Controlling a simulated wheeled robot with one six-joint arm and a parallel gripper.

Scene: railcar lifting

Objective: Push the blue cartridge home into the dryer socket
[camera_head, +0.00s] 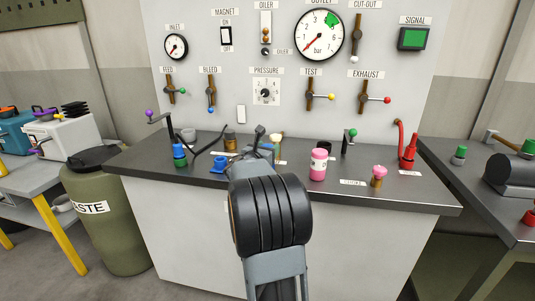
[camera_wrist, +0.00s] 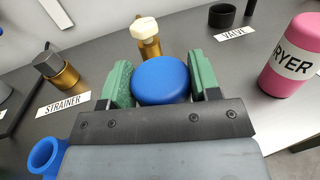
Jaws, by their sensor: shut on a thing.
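My gripper (camera_wrist: 162,84) is shut on the blue cartridge (camera_wrist: 162,76), whose round blue top shows between the two green finger pads in the wrist view. In the head view my arm hides most of the gripper and the cartridge. A pink cylinder (camera_wrist: 292,58) with a label reading "RYER" stands upright to the right, apart from the gripper; it also shows in the head view (camera_head: 318,165). I cannot make out the dryer socket for sure. Whatever is under the cartridge is hidden, so I cannot tell whether it is seated.
A brass fitting with a pale cap (camera_wrist: 147,38) stands just behind the gripper. A dark-capped brass piece (camera_wrist: 57,70) stands by the STRAINER label at left. An open blue cup (camera_wrist: 45,155) is at lower left. A red-handled part (camera_head: 409,150) stands at the bench's right end.

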